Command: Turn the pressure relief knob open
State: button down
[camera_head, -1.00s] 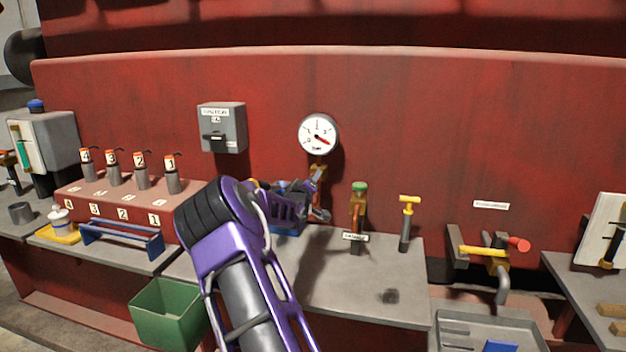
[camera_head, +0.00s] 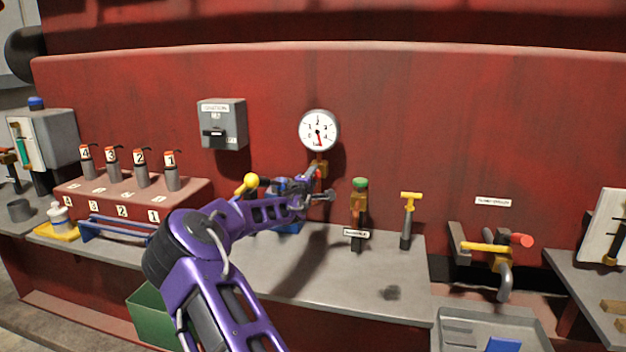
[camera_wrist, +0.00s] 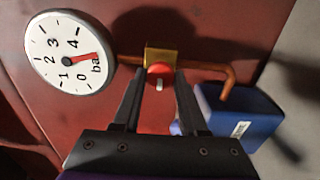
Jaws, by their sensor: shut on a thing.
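The red pressure relief knob (camera_wrist: 160,70) sits on a brass block (camera_wrist: 162,55) on a copper pipe, below the pressure gauge. In the wrist view a pale mark shows on its lower side. My gripper (camera_wrist: 160,78) has its two dark fingers on either side of the knob, shut on it. In the head view my gripper (camera_head: 317,182) reaches the spot under the gauge, and the knob is mostly hidden there. The round white gauge (camera_head: 318,131) has its red needle pointing down; the gauge also shows in the wrist view (camera_wrist: 68,52), turned on its side.
A blue box (camera_wrist: 238,118) lies close by the fingers. A green-topped brass valve (camera_head: 359,210) and a yellow T-handle (camera_head: 409,218) stand to the right on the grey bench (camera_head: 340,275). A grey switch box (camera_head: 222,124) hangs left. A yellow ball (camera_head: 250,184) shows behind my arm.

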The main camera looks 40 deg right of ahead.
dwell(0.5)
jog(key=shift+c, duration=2.4)
grip_release()
jog(key=v, duration=1.7)
jog(key=shift+s, duration=0.2)
jog(key=shift+a, duration=0.1)
